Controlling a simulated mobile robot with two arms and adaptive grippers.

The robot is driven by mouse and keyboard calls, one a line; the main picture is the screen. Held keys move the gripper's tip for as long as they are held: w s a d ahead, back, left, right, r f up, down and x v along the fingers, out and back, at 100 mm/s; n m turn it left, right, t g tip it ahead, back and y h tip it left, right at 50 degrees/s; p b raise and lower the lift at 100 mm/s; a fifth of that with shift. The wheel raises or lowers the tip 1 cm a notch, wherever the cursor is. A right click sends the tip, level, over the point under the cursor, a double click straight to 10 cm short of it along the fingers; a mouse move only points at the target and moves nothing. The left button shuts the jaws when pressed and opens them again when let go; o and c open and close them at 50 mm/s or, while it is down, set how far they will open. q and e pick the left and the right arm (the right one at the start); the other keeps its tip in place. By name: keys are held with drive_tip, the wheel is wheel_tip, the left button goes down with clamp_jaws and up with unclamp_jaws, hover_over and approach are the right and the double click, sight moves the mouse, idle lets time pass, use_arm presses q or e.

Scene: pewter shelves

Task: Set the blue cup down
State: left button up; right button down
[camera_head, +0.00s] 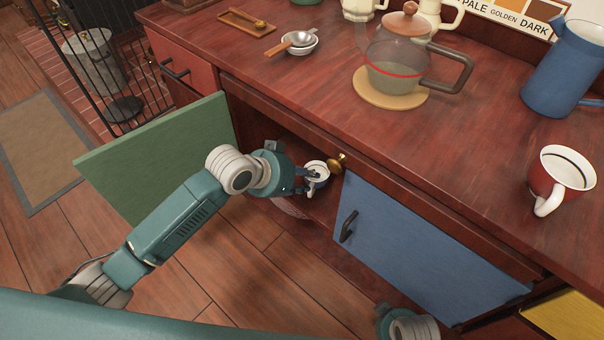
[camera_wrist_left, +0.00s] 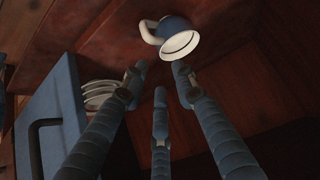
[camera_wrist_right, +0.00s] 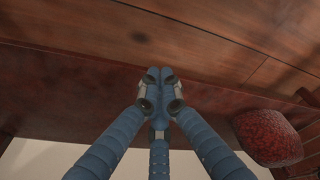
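The blue cup (camera_head: 316,170) has a white inside and a white handle. In the head view it is at the opening of the cabinet under the counter, just beyond my left gripper (camera_head: 298,181). In the left wrist view, the cup (camera_wrist_left: 175,33) is beyond the fingertips of my left gripper (camera_wrist_left: 160,75). These fingers are spread with nothing between them, and a gap appears between them and the cup. What lies under the cup is hard to see. My right gripper (camera_wrist_right: 159,78) has its fingertips together and is empty in the right wrist view.
The green cabinet door (camera_head: 155,150) stands open, left of my left arm. The blue door (camera_head: 415,250) is right of the opening. Stacked plates (camera_wrist_left: 100,92) are near my left fingers. A red-and-white mug (camera_head: 562,175) and a glass coffee pot (camera_head: 395,60) stand on the counter (camera_head: 460,130).

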use_arm(q)
drive_tip(key=s+a+f+n+g+y, duration=0.1)
drive_tip(key=s+a+f+n+y, duration=0.1)
drive_tip(key=s+a+f, duration=0.5)
drive_tip(key=s+a+f+n+y, duration=0.15)
drive_tip(key=s+f, duration=0.35)
drive_tip(key=f, duration=0.5)
drive_tip(key=s+a+f+n+g+y, duration=0.1)
drive_tip(key=s+a+f, duration=0.2)
drive_tip(key=s+f, duration=0.2)
drive_tip(key=s+a+f+n+g+y, duration=0.1)
drive_tip(key=s+a+f, duration=0.3)
drive_tip(key=s, duration=0.8)
drive_tip(key=shift+s+a+f+n+g, duration=0.2)
drive_tip(key=shift+f+n+g, duration=0.3)
drive_tip(key=shift+f, duration=0.4)
